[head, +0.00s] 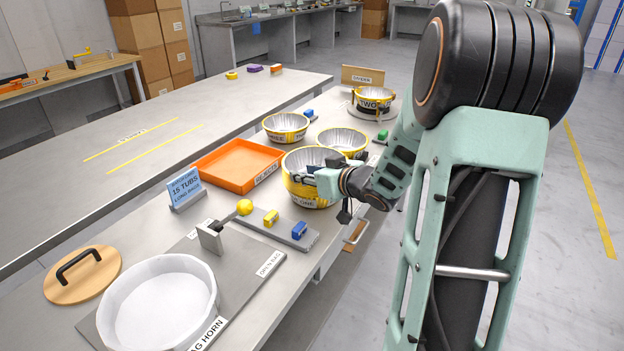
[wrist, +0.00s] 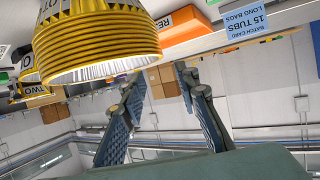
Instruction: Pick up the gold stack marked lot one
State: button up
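The gold stack marked lot one (head: 296,192) stands on the near bench, right of the orange tray, its silver opening facing up. Its label is partly covered by my gripper. In the wrist view, the ribbed gold stack (wrist: 95,45) appears upside down at upper left. My gripper (head: 312,172) overlaps the stack's right side and mouth in the head view. In the wrist view, my gripper (wrist: 160,82) has its two fingers apart with nothing between them. The stack lies left of that gap; I cannot tell whether a finger touches it.
Two other gold tubs (head: 285,126) (head: 343,140) stand behind. An orange tray (head: 236,162) and blue batch card (head: 184,187) are left. A white round tub (head: 158,308), yellow ball (head: 244,207) and blocks are nearer.

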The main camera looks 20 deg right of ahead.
aim_at(288, 174)
jog(key=b+x, duration=0.1)
jog(key=x, duration=0.3)
jog(key=f+b+x, duration=0.1)
jog(key=x, duration=0.4)
jog(key=shift+s, duration=0.3)
jog(key=shift+w+f+b, duration=0.1)
jog(key=shift+w+b, duration=0.2)
jog(key=shift+w, duration=0.15)
grip_shut()
